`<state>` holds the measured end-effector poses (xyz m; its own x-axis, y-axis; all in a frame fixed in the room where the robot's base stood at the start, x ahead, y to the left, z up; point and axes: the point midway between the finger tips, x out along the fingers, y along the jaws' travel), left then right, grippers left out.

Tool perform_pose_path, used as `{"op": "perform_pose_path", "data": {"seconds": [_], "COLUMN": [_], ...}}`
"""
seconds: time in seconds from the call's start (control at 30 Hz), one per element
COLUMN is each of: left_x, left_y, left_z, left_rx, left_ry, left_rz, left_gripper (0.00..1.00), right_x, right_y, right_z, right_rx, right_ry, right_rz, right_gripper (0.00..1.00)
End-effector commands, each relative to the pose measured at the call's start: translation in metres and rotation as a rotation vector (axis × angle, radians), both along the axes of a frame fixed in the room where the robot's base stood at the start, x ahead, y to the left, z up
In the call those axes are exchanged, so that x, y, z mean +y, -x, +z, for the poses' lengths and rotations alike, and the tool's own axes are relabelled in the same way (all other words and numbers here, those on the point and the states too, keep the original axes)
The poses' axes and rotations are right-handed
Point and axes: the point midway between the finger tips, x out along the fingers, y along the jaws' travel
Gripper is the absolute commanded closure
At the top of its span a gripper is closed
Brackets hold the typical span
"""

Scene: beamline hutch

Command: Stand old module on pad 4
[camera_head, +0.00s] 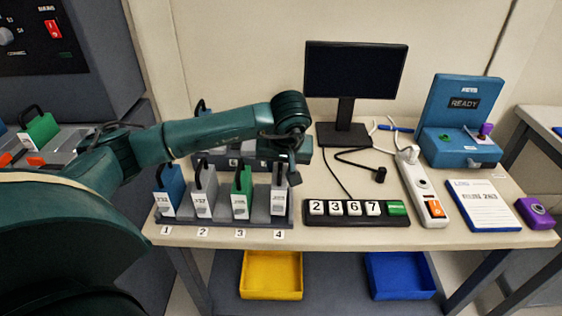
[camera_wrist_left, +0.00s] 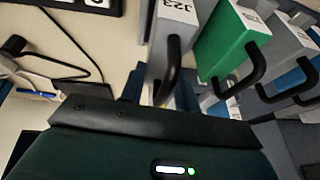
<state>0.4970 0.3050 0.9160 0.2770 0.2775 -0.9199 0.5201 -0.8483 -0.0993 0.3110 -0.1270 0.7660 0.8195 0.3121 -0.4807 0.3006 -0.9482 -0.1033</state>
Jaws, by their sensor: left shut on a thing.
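A grey module (camera_head: 278,202) with a white label and black handle is upright at pad 4, the right end of the front rack (camera_head: 262,221). In the left wrist view the grey module (camera_wrist_left: 172,32) shows its label and handle close to the fingers. My left gripper (camera_head: 290,176) is at the top of this module, shut on its handle; the arm partly hides the grip. I cannot tell whether the module's base touches the pad. A blue module (camera_head: 168,188), another grey module (camera_head: 202,198) and a green module (camera_head: 241,198) stand at pads 1 to 3. My right gripper is not in view.
A second rack (camera_head: 240,158) is behind, partly hidden by my arm. Right of the front rack are a number display (camera_head: 356,214), a monitor (camera_head: 355,75), a power strip (camera_head: 422,190), a logbook (camera_head: 482,205) and a blue reader (camera_head: 460,120). Yellow (camera_head: 271,293) and blue (camera_head: 402,290) bins are below.

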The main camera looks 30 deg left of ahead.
Motion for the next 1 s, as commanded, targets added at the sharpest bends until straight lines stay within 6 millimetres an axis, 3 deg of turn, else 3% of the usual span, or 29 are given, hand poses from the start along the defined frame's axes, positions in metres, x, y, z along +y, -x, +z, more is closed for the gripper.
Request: {"op": "perform_pose_path", "data": {"seconds": [0.37,1.0], "left_x": [0.0,-0.004], "left_y": [0.0,-0.002], "left_z": [-0.002,-0.001], "left_rx": [-0.002,-0.025], "left_ry": [0.0,0.038], "left_rz": [0.0,0.0], "left_gripper": [1.0,1.0], "right_x": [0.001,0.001], "right_y": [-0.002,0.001], "right_z": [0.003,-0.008], "right_rx": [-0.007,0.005], "right_ry": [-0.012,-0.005], "right_rz": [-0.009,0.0], "right_gripper": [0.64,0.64]}}
